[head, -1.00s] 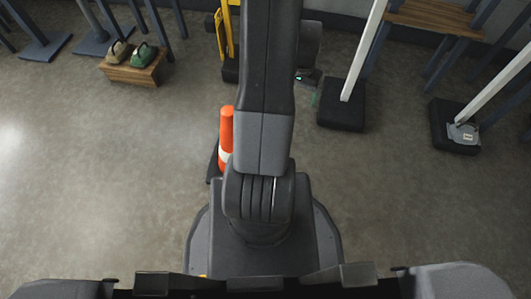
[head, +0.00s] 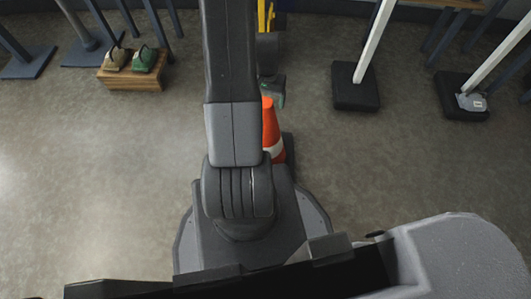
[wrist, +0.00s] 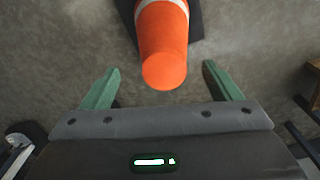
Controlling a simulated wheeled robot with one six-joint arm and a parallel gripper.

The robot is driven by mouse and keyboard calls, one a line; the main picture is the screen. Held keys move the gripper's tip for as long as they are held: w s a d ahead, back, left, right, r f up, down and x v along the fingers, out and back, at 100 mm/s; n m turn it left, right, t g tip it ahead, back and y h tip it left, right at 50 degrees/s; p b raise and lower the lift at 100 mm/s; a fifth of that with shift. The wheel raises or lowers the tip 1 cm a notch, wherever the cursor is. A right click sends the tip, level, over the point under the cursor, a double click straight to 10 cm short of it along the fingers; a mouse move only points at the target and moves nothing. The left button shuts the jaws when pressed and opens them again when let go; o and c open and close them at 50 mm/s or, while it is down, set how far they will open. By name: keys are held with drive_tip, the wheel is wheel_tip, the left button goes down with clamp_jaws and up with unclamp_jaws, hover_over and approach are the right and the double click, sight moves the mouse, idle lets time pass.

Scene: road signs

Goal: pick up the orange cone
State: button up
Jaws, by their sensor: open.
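The orange cone (head: 271,130) with a white band stands on the floor just right of my arm in the head view, partly hidden by the arm. In the wrist view the cone (wrist: 165,45) points its rounded top toward my gripper, with its dark base behind. My gripper (wrist: 162,80) is open, with its two green fingers apart on either side of the cone's top. Nothing is held. In the head view only part of my gripper (head: 275,92) shows, close to the cone's top.
A wooden box (head: 132,77) with two iron-like objects stands at the back left. White posts on black bases (head: 355,90) stand at the right, one base carrying a grey object (head: 471,102). A yellow item (head: 266,16) is behind my arm. The left floor is clear.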

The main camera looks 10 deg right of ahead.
sight(266, 101)
drive_tip(key=f, duration=0.1)
drive_tip(key=f+b, duration=0.1)
drive_tip(key=f, duration=0.1)
drive_tip(key=w+f+b, duration=0.1)
drive_tip(key=f, duration=0.1)
drive_tip(key=shift+f, duration=0.1)
clamp_jaws()
